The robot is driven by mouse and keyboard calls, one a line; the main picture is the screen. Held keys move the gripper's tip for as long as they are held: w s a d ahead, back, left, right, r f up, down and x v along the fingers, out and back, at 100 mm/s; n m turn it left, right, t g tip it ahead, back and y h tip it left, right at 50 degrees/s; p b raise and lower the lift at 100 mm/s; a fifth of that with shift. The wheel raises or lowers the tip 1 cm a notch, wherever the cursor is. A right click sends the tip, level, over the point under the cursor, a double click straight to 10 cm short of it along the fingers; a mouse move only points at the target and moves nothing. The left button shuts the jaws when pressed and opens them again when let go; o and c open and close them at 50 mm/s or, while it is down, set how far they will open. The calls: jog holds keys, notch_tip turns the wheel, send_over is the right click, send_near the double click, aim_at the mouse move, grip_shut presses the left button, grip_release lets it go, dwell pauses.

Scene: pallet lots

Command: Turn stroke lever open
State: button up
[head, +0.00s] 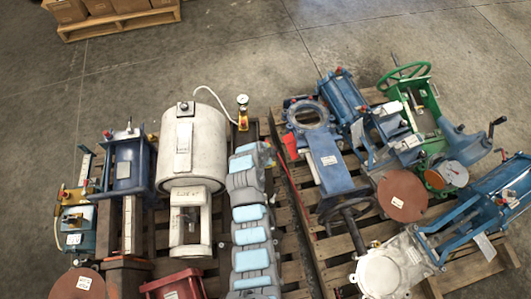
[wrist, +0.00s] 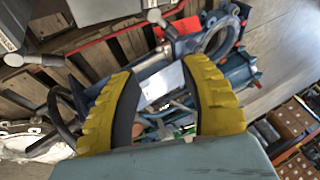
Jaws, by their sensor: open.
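My gripper (wrist: 162,70) shows in the wrist view, with its two yellow ribbed fingers apart and nothing held between them. Beyond the gap lie blue valve parts and a pale label plate (wrist: 161,84); I see no clear contact. In the head view, a blue gate valve (head: 328,165) with a white label lies on the right pallet. A gauge (head: 242,99) with a yellow fitting below it stands on the left pallet, at the end of a white hose. I cannot tell for certain which part is the stroke lever. The fingers are not clearly visible in the head view.
A dark handwheel (head: 346,222) and a green valve with a handwheel (head: 404,76) are on the right pallet. A white cylinder (head: 190,150) and a blue actuator (head: 128,163) crowd the left one. Cartons (head: 130,5) stand at the back. Concrete floor between is clear.

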jog(key=shift+p+v, duration=0.7)
jog(key=shift+v, duration=1.9)
jog(key=shift+w, duration=0.15)
